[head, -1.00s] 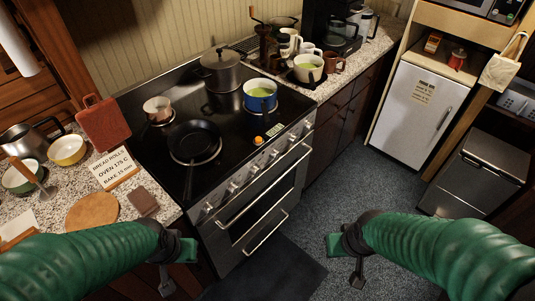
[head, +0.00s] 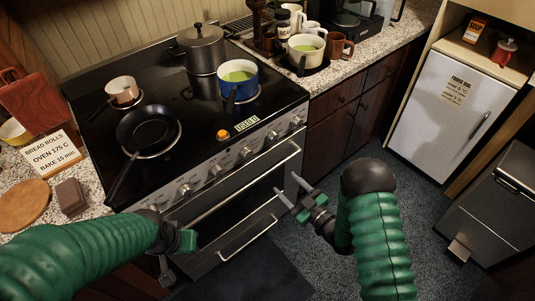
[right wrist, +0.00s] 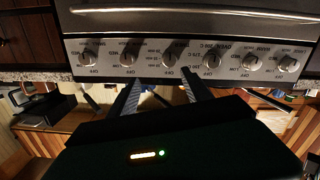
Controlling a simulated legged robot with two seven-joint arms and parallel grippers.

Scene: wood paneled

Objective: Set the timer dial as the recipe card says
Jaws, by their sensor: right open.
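The recipe card (head: 50,154) stands on the counter left of the stove and reads "BREAD ROLLS, OVEN 175 C, BAKE 15 min". A row of knobs (head: 246,152) runs along the stove's front panel. In the right wrist view a knob marked OVEN (right wrist: 211,60) sits right of centre, its lettering inverted. My right gripper (head: 289,190) is open and empty before the oven door, apart from the knobs. My left gripper (head: 180,243) is low at the front left; its fingers are unclear.
A black skillet (head: 148,126), a copper pan (head: 122,91), a grey pot (head: 203,48) and a blue pot (head: 238,80) stand on the cooktop. The oven door handle (head: 235,185) juts out near my right gripper. The floor before the white fridge (head: 440,110) is free.

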